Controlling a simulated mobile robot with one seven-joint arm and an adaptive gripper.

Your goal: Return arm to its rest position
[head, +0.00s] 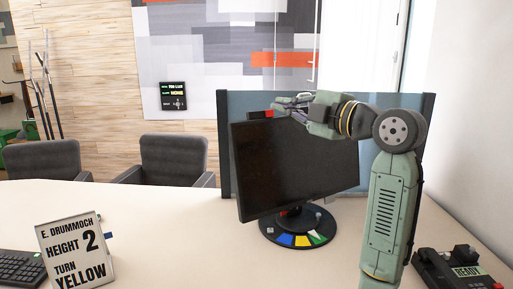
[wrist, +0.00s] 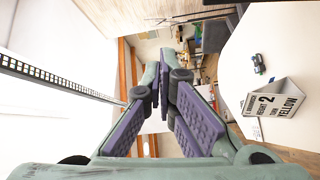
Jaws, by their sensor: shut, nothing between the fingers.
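My gripper (head: 284,106) is at the end of my green arm, level with the top edge of the black monitor (head: 290,165). Its fingers point left in the head view. I cannot tell whether they touch the monitor. In the wrist view the purple-padded fingers (wrist: 167,75) are together with nothing held between them. My arm rises from the right side of the desk and bends left at the elbow. A small red patch shows by the fingertips in the head view; I cannot tell what it belongs to.
The monitor's round base (head: 297,228) has coloured segments. A sign (head: 75,250) reads "HEIGHT 2, TURN YELLOW". A keyboard (head: 20,268) lies at left and a desk phone (head: 460,270) at right. A blue-grey divider (head: 395,103) stands behind. The middle of the desk (head: 170,235) is clear.

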